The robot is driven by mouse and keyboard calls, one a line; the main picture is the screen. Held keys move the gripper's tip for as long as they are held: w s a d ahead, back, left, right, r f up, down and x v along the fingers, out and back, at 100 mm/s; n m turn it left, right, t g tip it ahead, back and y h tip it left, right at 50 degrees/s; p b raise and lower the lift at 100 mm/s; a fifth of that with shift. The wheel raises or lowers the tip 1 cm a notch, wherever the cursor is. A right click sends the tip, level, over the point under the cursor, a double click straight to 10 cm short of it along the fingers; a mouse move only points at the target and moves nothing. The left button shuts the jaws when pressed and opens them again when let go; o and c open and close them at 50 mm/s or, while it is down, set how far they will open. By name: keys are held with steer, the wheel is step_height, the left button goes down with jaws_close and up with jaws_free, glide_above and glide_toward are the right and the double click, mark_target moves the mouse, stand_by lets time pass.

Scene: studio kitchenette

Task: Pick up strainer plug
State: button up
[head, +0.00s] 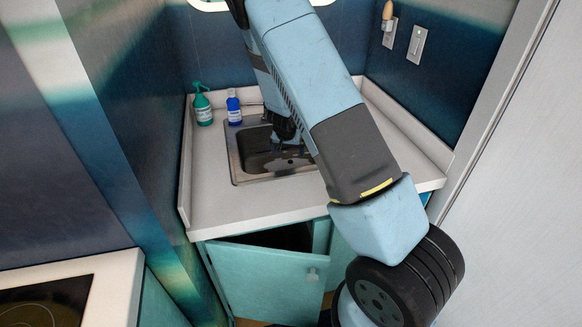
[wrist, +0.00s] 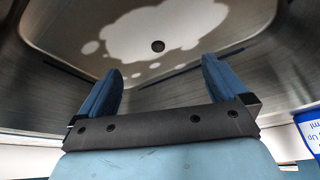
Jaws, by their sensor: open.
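The metal sink (head: 236,160) is set in the pale counter, and its inside fills most of the wrist view (wrist: 60,60). A small dark round spot (wrist: 158,46) lies on the sink floor; I cannot tell whether it is the strainer plug or the bare drain hole. No plug shows clearly in the head view, where my arm covers part of the sink. My gripper (wrist: 161,67) is open, its two blue fingers apart with nothing between them. It points down into the sink, and the dark spot shows beyond the fingertips, between them. In the head view my gripper (head: 288,148) is over the basin.
The blue bottle's label shows at the wrist view's right edge (wrist: 309,130). Sink walls surround my gripper. A teal cabinet door (head: 265,280) stands ajar below the counter.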

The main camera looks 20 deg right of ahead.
mark_target(290, 161)
steer(key=x, duration=0.5)
steer(key=shift+x, duration=2.65)
steer(key=shift+w+d+r, duration=0.1)
steer(key=shift+w+d, duration=0.05)
steer(key=shift+c, duration=0.2)
steer(key=c, duration=0.8)
